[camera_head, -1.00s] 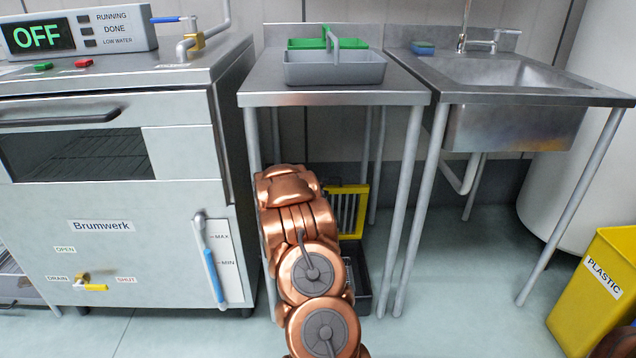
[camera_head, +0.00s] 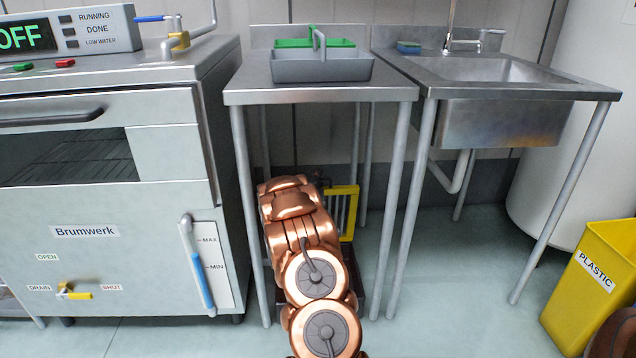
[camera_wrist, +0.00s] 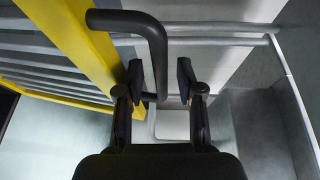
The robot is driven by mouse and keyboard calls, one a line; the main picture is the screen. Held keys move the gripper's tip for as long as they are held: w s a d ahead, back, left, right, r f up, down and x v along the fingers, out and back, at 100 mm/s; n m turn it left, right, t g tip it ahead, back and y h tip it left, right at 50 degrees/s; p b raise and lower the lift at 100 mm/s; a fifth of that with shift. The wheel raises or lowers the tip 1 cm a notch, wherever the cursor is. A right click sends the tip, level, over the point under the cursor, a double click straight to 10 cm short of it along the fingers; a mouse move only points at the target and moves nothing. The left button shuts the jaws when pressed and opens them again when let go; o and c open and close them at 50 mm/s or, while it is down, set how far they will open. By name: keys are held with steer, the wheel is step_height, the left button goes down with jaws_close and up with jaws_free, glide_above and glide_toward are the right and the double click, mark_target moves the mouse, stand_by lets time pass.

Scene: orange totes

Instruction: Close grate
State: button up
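The grate has a yellow frame and grey bars. In the head view the grate (camera_head: 344,210) stands upright under the steel table, partly hidden behind my copper arm. In the wrist view the grate's yellow frame (camera_wrist: 75,40) runs down the left side. Its black bent handle (camera_wrist: 128,21) reaches out from the frame and turns down between my fingers. My gripper (camera_wrist: 160,80) is open, with one finger on each side of the handle and gaps visible beside it. My gripper is hidden in the head view.
The steel table's legs (camera_head: 400,210) stand around my arm. A grey caddy (camera_head: 320,68) and a green one (camera_head: 292,43) sit on top. The Brumwerk machine (camera_head: 110,190) is at left, the sink (camera_head: 510,110) at right. A yellow plastic bin (camera_head: 597,285) stands far right.

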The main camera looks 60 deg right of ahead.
steer(key=shift+c, duration=0.4)
jaws_close()
